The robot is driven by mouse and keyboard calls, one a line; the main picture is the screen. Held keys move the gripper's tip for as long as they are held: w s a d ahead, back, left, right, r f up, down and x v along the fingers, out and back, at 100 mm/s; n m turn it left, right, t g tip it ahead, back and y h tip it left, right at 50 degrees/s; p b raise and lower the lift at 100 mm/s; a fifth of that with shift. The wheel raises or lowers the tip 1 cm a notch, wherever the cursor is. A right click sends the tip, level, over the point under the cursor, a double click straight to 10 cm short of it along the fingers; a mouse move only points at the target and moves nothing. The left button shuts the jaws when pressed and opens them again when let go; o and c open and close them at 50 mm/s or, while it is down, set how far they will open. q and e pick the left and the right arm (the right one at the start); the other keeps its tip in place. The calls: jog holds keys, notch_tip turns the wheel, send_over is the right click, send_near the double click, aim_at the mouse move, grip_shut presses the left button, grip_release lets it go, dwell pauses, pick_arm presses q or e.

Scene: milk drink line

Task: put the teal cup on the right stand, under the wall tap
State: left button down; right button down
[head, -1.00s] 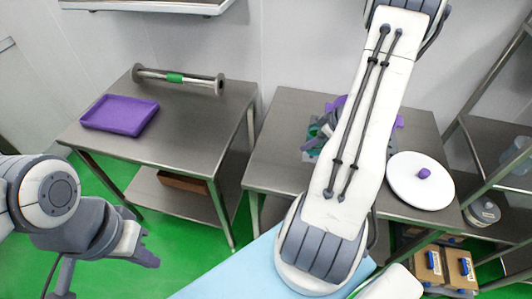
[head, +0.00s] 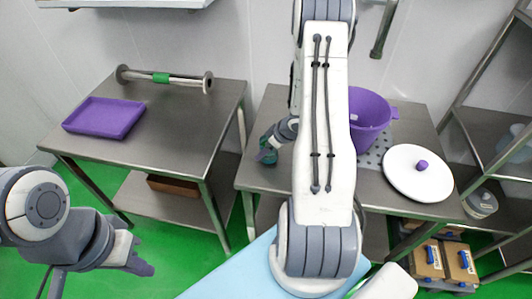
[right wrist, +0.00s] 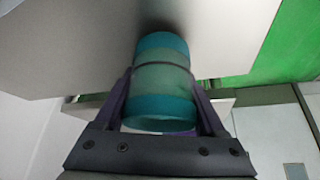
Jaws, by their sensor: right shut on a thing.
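The teal cup (head: 266,153) is at the left part of the right stand (head: 262,182) in the head view, mostly hidden by my right gripper. In the right wrist view the cup (right wrist: 162,85) is a banded cylinder between the two fingers. My right gripper (right wrist: 162,100) is shut on it. The cup's far end is close to a grey surface with a dark shadow; I cannot tell if they touch. The wall tap (head: 383,30) hangs at the top, right of my right arm. My left gripper (head: 140,258) is open and empty at lower left.
A purple bucket (head: 372,112) stands on a perforated plate (head: 376,150) on the right stand. A white lid (head: 418,173) with a purple knob lies to its right. The left table holds a purple tray (head: 104,117) and a roller (head: 165,78). Shelving (head: 480,75) is at far right.

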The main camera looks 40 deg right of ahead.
jog(key=shift+f, duration=0.45)
jog(key=shift+f, duration=0.1)
